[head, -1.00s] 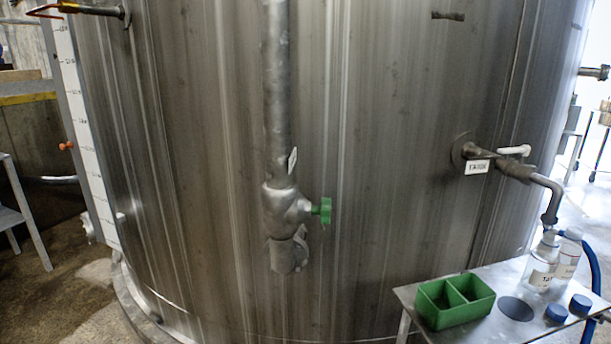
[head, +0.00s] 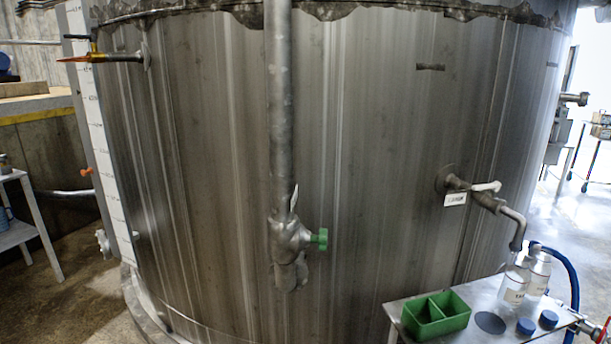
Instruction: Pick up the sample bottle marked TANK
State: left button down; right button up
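Two clear sample bottles with white labels stand upright side by side on a small metal table (head: 478,318) at the lower right. The front bottle (head: 515,284) stands just below the end of a bent tap pipe (head: 516,228). The rear bottle (head: 540,270) is partly hidden behind it. The front label's lettering is too small to read surely, and the rear label cannot be read. Two blue caps (head: 525,326) (head: 548,319) lie on the table in front of the bottles. Neither of my grippers is in view.
A large steel tank (head: 370,150) fills the middle. A green two-compartment box (head: 435,315) and a dark round disc or hole (head: 490,322) are on the table. A blue hose (head: 572,275) curves behind its right side. A vertical pipe with a green-knobbed valve (head: 319,239) runs down the tank.

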aim_at(517, 277)
jog(key=z, duration=1.3)
jog(key=i+l, duration=0.15)
jog(key=l, duration=0.2)
jog(key=i+l, duration=0.2)
jog(key=l, duration=0.15)
jog(key=i+l, duration=0.15)
jog(key=l, duration=0.15)
jog(key=i+l+u, duration=0.1)
jog(key=l, duration=0.25)
jog(key=i+l, duration=0.2)
jog(key=l, duration=0.15)
jog(key=i+l, duration=0.15)
jog(key=l, duration=0.2)
